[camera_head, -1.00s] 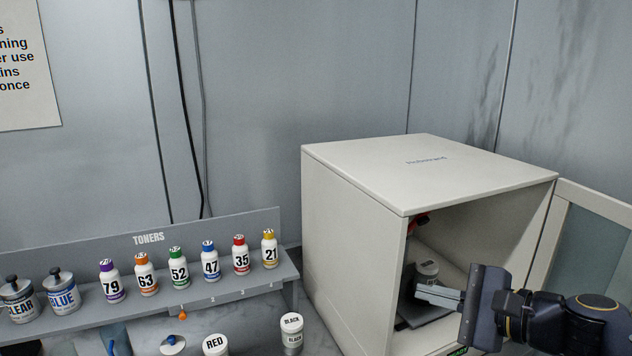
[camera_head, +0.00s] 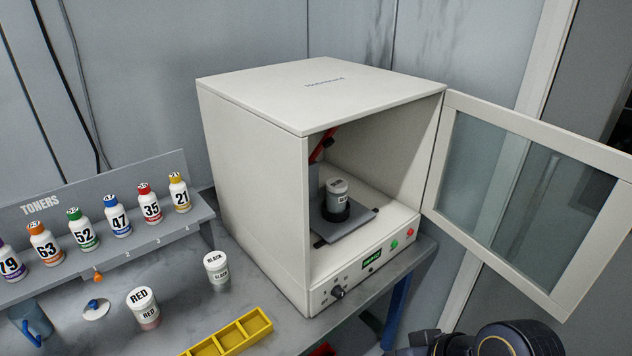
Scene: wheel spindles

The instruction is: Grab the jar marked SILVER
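A grey jar with a pale lid (camera_head: 337,194) stands upright inside the open white cabinet, on a dark round holder over a grey plate (camera_head: 345,228). Its label is too small to read for sure. I cannot read SILVER on any jar in view. A jar marked RED (camera_head: 143,306) and a jar marked BLACK (camera_head: 217,268) stand on the bench left of the cabinet. Part of my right arm shows at the bottom right edge, in front of the cabinet; its fingers are out of frame. My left gripper is not in view.
The white cabinet (camera_head: 247,185) has its glass door (camera_head: 520,190) swung open to the right. A toner shelf (camera_head: 130,256) with numbered bottles stands at left. A yellow divided tray (camera_head: 232,334) and a white lid with a blue knob (camera_head: 96,308) lie on the bench.

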